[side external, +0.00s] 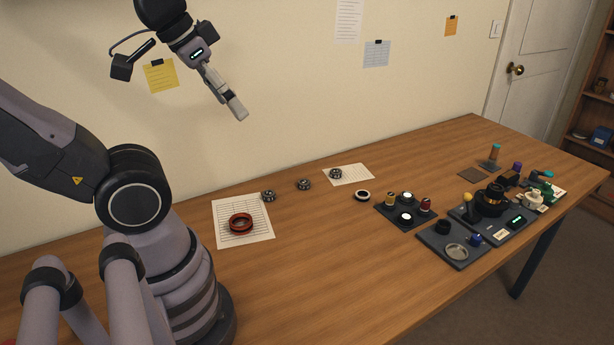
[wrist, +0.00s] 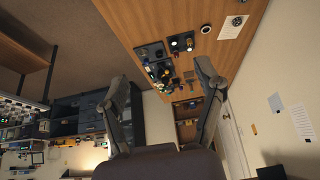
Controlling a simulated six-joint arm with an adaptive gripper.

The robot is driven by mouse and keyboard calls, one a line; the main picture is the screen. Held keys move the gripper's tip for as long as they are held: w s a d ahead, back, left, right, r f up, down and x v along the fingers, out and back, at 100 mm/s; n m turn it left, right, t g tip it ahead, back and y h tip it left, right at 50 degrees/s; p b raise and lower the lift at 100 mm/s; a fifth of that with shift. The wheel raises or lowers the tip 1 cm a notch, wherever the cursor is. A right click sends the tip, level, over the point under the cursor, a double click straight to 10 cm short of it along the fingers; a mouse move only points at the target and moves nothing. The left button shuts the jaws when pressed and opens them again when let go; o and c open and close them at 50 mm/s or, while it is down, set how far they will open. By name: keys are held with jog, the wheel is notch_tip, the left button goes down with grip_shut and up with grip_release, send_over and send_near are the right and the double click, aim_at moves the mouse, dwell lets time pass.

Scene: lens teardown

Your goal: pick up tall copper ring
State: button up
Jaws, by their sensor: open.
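A reddish copper-coloured ring (side external: 241,222) lies flat on a lined white sheet (side external: 260,235) near the left of the table in the side view. It looks like two stacked bands, and I cannot tell for sure that it is the tall copper ring. It does not show in the wrist view. My gripper (side external: 238,112) is high above the table, near the wall and well apart from the ring. In the wrist view my gripper (wrist: 163,76) has its two fingers spread wide with nothing between them.
Small metal rings (side external: 268,196) (side external: 304,184) lie behind the sheet, with another on a second sheet (side external: 353,177). A black-and-white ring (side external: 362,196) lies mid-table. Dark trays (side external: 452,250) with lens parts and a black lens body (side external: 491,203) crowd the right. The front middle is clear.

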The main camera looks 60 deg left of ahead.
jog(key=o, duration=0.5)
jog(key=w+a+f+m+g+y, duration=0.35)
jog(key=w+f+g, duration=0.3)
jog(key=f, duration=0.25)
jog(key=m+g+y, duration=0.2)
jog(key=m+y, duration=0.8)
jog(key=m, duration=0.2)
send_near(247, 228)
jog(key=x, duration=0.5)
jog(key=shift+a, duration=0.1)
jog(key=shift+x, duration=2.8)
